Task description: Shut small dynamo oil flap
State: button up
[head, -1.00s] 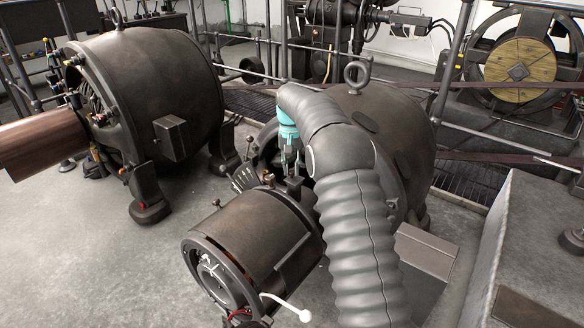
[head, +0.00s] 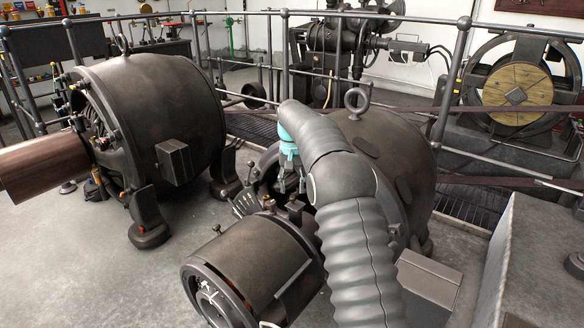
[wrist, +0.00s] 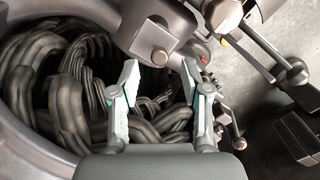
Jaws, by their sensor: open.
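The small dynamo (head: 398,150) stands in the middle of the head view, a dark rounded casing with a lifting ring on top. My gripper (head: 290,188) is at the dynamo's open front end, above and behind the drum; my arm hides much of the casing. In the wrist view my gripper (wrist: 160,78) is open, with empty space between its pale-tipped fingers. Beyond them are dark coils (wrist: 80,95) and a metal block with a bolt (wrist: 155,38). I cannot pick out the oil flap with certainty.
A larger dynamo (head: 150,95) with a brown shaft (head: 40,165) stands at the left. Pipe railings (head: 400,103) run behind. Grey floor (head: 90,270) is clear at the front left.

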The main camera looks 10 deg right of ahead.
notch_tip(320, 180, up, 9)
jog(key=shift+w, duration=0.25)
dwell(0.4)
